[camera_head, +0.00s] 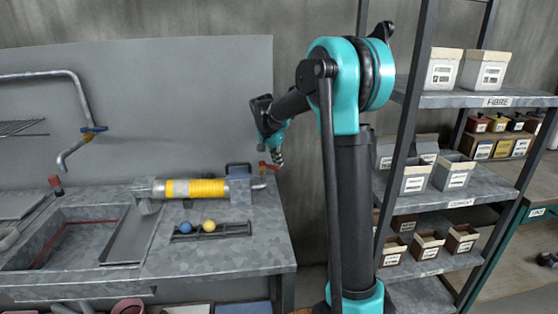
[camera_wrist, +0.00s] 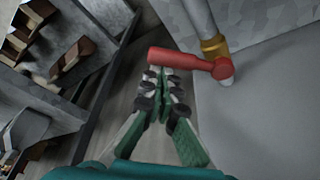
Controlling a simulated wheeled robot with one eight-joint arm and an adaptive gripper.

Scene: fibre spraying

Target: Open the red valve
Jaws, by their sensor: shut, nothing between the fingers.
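The red valve (camera_wrist: 185,60) shows large in the wrist view. It is a red lever whose round hub sits beside a brass fitting (camera_wrist: 214,45) on a grey pipe. My gripper (camera_wrist: 160,75) is shut and empty, its fingertips close to the lever's free end. I cannot tell whether they touch it. In the head view the red valve (camera_head: 268,166) is small, at the right end of the bench, by the yellow-wrapped cylinder (camera_head: 200,188). My gripper (camera_head: 277,158) is just above and beside it there.
A metal bench (camera_head: 240,250) holds a rack with a blue ball (camera_head: 186,227) and a yellow ball (camera_head: 209,225). A blue-handled tap (camera_head: 92,130) is at the left. Shelves with boxes (camera_head: 455,95) stand close on the right of my arm.

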